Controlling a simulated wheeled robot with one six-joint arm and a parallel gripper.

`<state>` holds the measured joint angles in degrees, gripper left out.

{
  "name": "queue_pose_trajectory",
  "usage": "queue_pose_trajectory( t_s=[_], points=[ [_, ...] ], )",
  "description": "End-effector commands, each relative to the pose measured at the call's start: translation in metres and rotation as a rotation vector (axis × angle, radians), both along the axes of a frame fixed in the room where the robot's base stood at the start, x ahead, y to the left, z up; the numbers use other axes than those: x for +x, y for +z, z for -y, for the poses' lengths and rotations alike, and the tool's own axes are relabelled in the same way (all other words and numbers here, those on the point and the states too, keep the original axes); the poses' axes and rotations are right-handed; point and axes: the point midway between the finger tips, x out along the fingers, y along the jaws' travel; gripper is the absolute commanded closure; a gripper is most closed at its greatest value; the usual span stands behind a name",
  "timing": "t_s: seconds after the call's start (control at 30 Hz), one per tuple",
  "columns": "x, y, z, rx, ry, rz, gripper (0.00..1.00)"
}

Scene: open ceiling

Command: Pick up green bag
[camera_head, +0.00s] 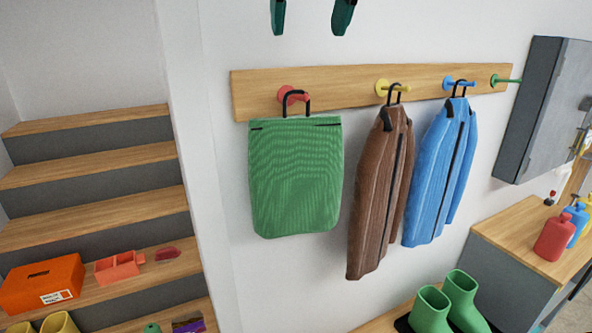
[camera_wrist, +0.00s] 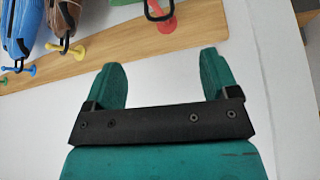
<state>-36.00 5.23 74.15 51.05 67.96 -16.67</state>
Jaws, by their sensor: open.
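The green bag (camera_head: 295,180) hangs flat against the wall from a red peg (camera_head: 293,95) by its black loop handle (camera_head: 289,102). My gripper (camera_head: 309,28) shows only as two dark green fingertips at the top edge of the head view, above the rack and the bag. In the wrist view my gripper (camera_wrist: 162,62) is open with nothing between its fingers. That view is turned over: the red peg (camera_wrist: 167,24) and the black loop appear beyond the fingertips, with only a sliver of the bag at the top edge.
A wooden rack (camera_head: 350,88) also carries a brown jacket (camera_head: 378,195) close right of the bag, and a blue jacket (camera_head: 440,170). A green peg (camera_head: 503,80) is empty. A grey wall cabinet (camera_head: 543,110) is at right. Green boots (camera_head: 462,298) stand below.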

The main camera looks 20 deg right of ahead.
Motion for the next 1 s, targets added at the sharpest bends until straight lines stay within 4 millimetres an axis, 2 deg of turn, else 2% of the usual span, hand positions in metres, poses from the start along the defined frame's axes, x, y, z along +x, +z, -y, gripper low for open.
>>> queue_pose_trajectory(
  t_s=[0.03,0.3,0.57,0.83,1.0],
  points=[
    [0.007,-0.021,0.001,-0.002,-0.004,-0.003,0.19],
    [0.035,-0.065,0.001,-0.002,-0.002,-0.003,0.19],
    [0.046,-0.080,0.001,-0.002,-0.001,-0.001,0.19],
    [0.068,-0.111,0.001,-0.003,-0.001,-0.002,0.19],
    [0.072,-0.120,0.000,0.000,0.000,0.000,0.19]
  ],
)
